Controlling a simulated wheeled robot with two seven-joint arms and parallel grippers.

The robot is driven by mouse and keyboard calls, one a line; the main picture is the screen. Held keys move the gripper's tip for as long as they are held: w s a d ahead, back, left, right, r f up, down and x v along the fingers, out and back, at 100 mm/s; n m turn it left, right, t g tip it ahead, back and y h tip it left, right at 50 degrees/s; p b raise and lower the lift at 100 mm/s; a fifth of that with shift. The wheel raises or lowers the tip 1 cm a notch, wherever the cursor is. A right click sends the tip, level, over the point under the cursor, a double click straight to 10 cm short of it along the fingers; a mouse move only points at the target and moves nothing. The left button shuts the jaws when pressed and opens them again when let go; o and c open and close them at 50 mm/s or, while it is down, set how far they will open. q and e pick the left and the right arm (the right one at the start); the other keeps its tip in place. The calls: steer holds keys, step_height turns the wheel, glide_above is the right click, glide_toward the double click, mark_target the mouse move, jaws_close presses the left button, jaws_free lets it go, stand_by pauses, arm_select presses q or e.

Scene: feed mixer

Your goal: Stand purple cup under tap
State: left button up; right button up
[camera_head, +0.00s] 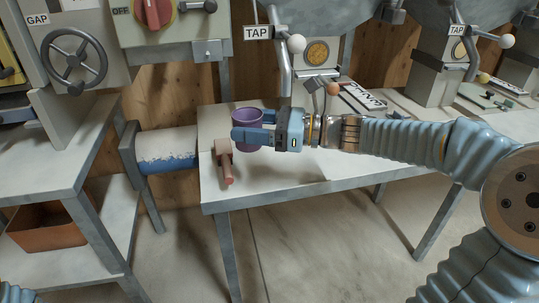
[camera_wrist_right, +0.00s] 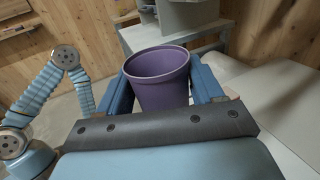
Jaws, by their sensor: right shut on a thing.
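The purple cup (camera_head: 246,120) is upright at the left part of the white table. My right gripper (camera_head: 240,136) is shut on it, with one blue finger on each side of the cup. In the right wrist view the cup (camera_wrist_right: 158,78) sits between the two fingers (camera_wrist_right: 160,90) and its open mouth shows. I cannot tell whether its base touches the table. A tap (camera_head: 284,60) with a grey lever, a white knob and a TAP label is above and to the right of the cup. A second tap (camera_head: 462,55) is farther right. My left gripper is not seen.
A reddish-brown tool (camera_head: 224,160) lies on the white table (camera_head: 290,172) just left of the cup. A blue-and-white roller (camera_head: 168,150) is left of the table. A grey handwheel (camera_head: 75,62) and a red knob (camera_head: 153,12) are at upper left. The table front is clear.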

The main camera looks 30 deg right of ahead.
steer(key=w+d+f, duration=0.2)
steer(key=d+f, duration=0.1)
steer(key=w+d+f, duration=0.1)
steer(key=d+f, duration=0.1)
steer(key=d, duration=0.2)
steer(key=w+d+f, duration=0.2)
steer(key=d+f, duration=0.1)
steer(key=shift+w+d+f, duration=0.3)
steer(key=shift+w+d, duration=0.05)
steer(key=shift+w+d+f, duration=0.2)
steer(key=shift+d+f, duration=0.15)
steer(key=shift+f, duration=1.6)
steer(key=shift+f, duration=0.15)
steer(key=o, duration=1)
